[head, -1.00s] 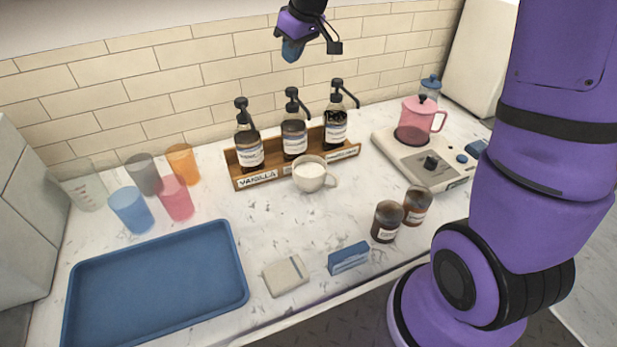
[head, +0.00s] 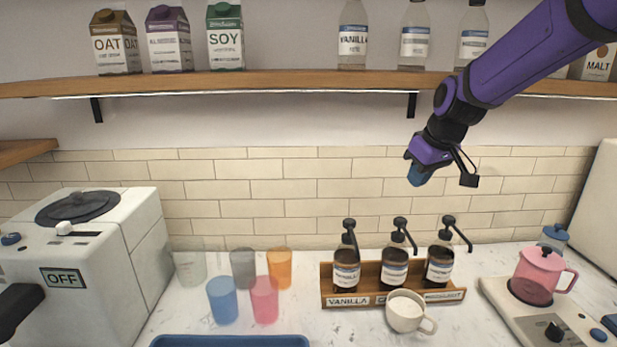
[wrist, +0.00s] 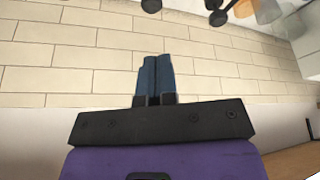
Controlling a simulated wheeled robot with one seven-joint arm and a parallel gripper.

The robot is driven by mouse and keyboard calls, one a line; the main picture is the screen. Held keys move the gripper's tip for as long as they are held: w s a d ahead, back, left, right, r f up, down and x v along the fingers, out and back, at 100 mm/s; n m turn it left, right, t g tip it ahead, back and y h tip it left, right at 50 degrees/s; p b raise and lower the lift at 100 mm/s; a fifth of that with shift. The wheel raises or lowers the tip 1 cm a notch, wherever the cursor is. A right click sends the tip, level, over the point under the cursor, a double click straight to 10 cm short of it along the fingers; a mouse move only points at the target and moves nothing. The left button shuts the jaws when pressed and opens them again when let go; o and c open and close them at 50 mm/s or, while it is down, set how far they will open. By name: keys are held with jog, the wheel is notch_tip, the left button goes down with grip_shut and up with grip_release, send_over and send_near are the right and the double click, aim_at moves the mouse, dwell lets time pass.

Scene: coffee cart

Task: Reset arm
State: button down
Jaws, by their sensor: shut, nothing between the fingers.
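My gripper (head: 419,174) hangs in the air in front of the tiled wall, above the pump bottles and below the wooden shelf. Its blue fingers point down and are pressed together with nothing between them. In the wrist view, my gripper (wrist: 156,62) also shows its two blue fingers side by side against the tiles. My purple arm reaches in from the upper right in the head view.
Coloured cups stand at left, beside a machine marked OFF (head: 85,250). A pink kettle (head: 536,278) stands at right. The shelf (head: 250,83) carries cartons and bottles.

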jog(key=s+d+r+m+h, duration=0.1)
jog(key=s+d+r+m, duration=0.1)
jog(key=s, duration=1.3)
jog(key=s+d+r+m+t+h, duration=0.1)
jog(key=s+d+r+m, duration=0.2)
jog(key=s, duration=1.1)
jog(key=shift+s, duration=0.4)
